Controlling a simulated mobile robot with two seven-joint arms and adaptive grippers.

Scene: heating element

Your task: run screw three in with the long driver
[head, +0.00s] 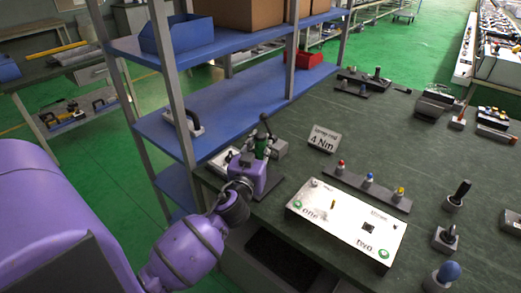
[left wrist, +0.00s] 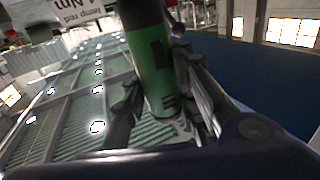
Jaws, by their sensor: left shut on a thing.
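My left gripper (head: 258,160) is at the left end of the dark bench, beside the blue shelf. It is shut on a green cylindrical handle, which looks like a driver's (head: 261,147). In the left wrist view the green handle (left wrist: 150,70) stands between the two fingers (left wrist: 155,95); its tip is hidden. A pale panel (head: 318,216) lies on the bench to the right, apart from the gripper. It bears labels "one" and "two" with green dots, a small yellowish upright piece (head: 333,204) and a dark square opening (head: 369,227). I cannot make out which screw is three. My right gripper is not in view.
A rack (head: 352,182) with red, blue and yellow-topped pieces stands behind the panel. A "4 Nm" sign (head: 322,140) is behind it. Knobbed blocks, one with a blue ball (head: 447,272), stand right of the panel. The blue shelf (head: 225,105) borders the bench on the left.

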